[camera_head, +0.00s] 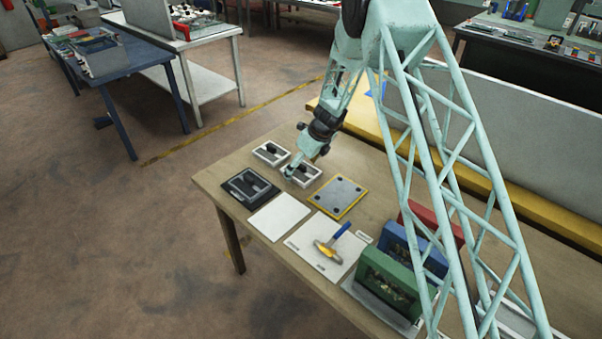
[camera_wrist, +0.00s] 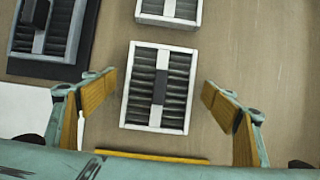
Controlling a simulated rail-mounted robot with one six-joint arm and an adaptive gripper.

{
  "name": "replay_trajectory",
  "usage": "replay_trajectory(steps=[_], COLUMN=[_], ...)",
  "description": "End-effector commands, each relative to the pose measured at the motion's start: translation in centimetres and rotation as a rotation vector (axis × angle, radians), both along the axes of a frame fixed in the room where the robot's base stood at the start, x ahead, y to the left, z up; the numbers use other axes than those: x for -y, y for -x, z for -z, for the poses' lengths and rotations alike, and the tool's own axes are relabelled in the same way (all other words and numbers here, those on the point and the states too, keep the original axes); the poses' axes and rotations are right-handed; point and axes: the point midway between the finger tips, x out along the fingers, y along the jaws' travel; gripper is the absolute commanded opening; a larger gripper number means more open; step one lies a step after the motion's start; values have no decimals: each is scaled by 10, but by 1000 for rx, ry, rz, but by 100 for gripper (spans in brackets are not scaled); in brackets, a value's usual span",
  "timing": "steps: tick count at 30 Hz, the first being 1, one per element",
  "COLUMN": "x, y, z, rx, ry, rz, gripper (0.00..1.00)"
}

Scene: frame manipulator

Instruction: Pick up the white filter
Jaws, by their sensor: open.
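Two white-framed filters with dark slats and a black centre bar are on the wooden table. One white filter (camera_wrist: 158,122) lies between my open fingers in the wrist view; it also shows in the head view (camera_head: 313,171), partly hidden by my gripper. The other white filter (camera_wrist: 168,20) is cut off at the top of the wrist view and lies at the table's far left corner in the head view (camera_head: 271,153). My gripper (camera_head: 290,174) is open and empty, above the nearer filter. Its two fingers (camera_wrist: 158,84) stand either side of that filter, apart from it.
A black tray (camera_head: 236,198) with a dark slatted unit lies left of the filters.

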Motion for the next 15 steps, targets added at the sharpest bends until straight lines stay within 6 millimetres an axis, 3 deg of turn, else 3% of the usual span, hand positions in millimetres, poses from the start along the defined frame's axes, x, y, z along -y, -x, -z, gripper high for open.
replay_trajectory(steps=[10, 15], x=[0, 0], y=[0, 0], z=[0, 0], rx=[0, 0], ry=[0, 0], rz=[0, 0], gripper=[78, 62])
